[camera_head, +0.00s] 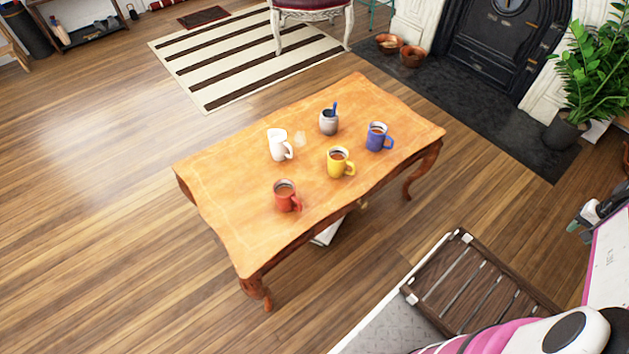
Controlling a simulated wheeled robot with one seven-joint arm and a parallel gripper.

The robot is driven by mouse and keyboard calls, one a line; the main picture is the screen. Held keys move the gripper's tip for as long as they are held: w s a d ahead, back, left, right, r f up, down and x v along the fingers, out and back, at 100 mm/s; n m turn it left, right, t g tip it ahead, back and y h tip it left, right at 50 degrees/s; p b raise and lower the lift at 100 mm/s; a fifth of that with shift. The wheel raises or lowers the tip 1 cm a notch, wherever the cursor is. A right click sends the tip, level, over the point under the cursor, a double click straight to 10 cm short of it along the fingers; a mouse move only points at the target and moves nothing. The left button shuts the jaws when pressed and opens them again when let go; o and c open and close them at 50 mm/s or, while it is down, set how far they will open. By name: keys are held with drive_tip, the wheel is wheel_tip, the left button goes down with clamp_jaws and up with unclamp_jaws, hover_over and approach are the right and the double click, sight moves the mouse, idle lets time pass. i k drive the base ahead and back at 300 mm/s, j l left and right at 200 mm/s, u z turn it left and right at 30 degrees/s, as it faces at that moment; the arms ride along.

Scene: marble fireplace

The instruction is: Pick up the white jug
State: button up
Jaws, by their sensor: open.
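The white jug (278,145) stands upright on the wooden table (225,190), left of the table's middle, with its handle to the right. Pale, blurry wisps show just right of it. My gripper (582,222) is partly in view at the right edge, open, far right of the table and apart from the jug. The picture's edge cuts off part of it. Nothing shows held in the visible part.
A red mug (286,197), yellow mug (338,163), blue mug (376,137) and grey pot (328,123) share the table. A slatted wooden seat (475,280) stands at the lower right, near the table. Open floor (100,210) lies to the left.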

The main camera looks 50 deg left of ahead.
sight(279, 147)
drive_tip(key=k+j+u, duration=0.25)
drive_tip(key=k, duration=0.35)
drive_tip(key=k+j+u, duration=0.2)
drive_tip(key=k, duration=0.35)
drive_tip(key=k+j+u, duration=0.25)
drive_tip(key=k+j, duration=0.2)
drive_tip(key=k+j+u, duration=0.1)
drive_tip(key=k+j, duration=0.3)
drive_tip(key=j, duration=0.2)
drive_tip(key=k+j+u, duration=0.15)
drive_tip(key=k+j, duration=0.05)
drive_tip(key=j, duration=0.1)
